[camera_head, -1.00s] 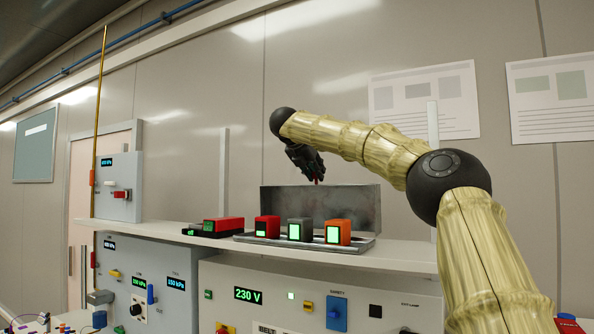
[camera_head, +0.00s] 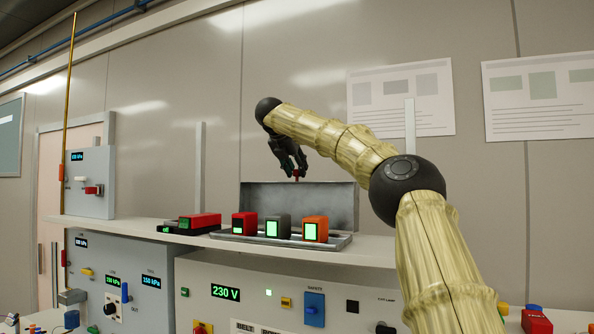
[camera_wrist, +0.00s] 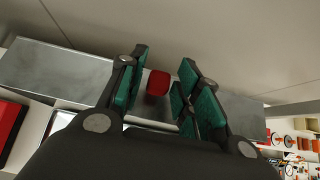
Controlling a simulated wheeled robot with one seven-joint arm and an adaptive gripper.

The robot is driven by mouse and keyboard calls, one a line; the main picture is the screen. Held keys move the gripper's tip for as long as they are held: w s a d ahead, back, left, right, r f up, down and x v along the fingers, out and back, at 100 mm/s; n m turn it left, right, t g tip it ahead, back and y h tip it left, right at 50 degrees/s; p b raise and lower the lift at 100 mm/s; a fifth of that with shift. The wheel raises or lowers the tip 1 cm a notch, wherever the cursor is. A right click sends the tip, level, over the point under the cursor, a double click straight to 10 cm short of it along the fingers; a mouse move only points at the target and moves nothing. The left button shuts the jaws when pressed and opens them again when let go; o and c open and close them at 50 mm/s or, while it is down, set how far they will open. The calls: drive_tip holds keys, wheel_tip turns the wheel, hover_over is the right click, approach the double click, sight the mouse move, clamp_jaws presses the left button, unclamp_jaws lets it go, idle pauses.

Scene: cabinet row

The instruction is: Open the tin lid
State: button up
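The grey metal tin (camera_head: 338,243) sits on the shelf, with its lid (camera_head: 325,204) standing upright along the back. A small red knob (camera_head: 296,173) is at the lid's top edge, and it also shows in the wrist view (camera_wrist: 158,83). My gripper (camera_head: 293,168) is above the lid, pointing down. In the wrist view, its green-padded fingers (camera_wrist: 160,92) are apart, one side on each side of the knob. I see a gap on the left of the knob; on the right I cannot tell whether a finger touches it.
Red (camera_head: 245,223), grey (camera_head: 278,227) and orange (camera_head: 315,229) blocks with green displays stand in the tin. Red-and-black devices (camera_head: 200,221) lie left of it on the shelf (camera_head: 375,250). A control panel (camera_head: 260,293) is below. The wall behind is close.

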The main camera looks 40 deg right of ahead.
drive_tip(key=shift+a, duration=0.1)
idle(0.3)
drive_tip(key=v, duration=1.2)
idle(0.3)
